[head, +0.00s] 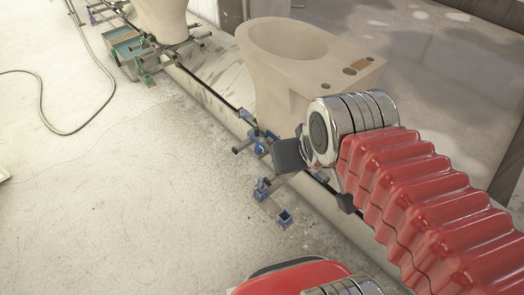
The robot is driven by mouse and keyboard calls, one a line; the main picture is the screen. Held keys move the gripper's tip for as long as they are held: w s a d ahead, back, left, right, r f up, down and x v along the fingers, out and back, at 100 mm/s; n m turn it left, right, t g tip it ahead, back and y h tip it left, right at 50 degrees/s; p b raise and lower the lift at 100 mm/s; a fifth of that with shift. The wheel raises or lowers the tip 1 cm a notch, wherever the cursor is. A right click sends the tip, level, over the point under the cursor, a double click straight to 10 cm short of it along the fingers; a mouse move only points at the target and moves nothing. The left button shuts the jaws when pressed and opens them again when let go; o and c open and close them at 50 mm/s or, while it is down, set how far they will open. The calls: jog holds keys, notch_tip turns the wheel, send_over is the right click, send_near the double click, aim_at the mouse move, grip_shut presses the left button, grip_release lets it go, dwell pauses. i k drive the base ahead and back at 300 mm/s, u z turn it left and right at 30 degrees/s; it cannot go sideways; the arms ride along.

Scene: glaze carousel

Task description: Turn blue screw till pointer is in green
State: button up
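Several small blue fittings sit on the stand below the near toilet-shaped pale clay piece (285,60). I cannot tell which is the blue screw. No pointer or green zone can be made out. The dark end of my gripper (290,156) is in front of the stand, close to the blue fittings. My chrome wrist and red arm hide part of the stand. The fingers do not show clearly.
A second pale piece (164,18) stands on green-ended supports (148,66) farther back, beside a teal-topped box (125,45). A dark hose (60,130) lies on the floor at left. The pale floor (130,220) at lower left is clear.

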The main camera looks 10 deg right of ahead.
aim_at(259, 147)
jog(key=z, duration=0.1)
jog(key=i, duration=1)
jog(key=z, duration=0.1)
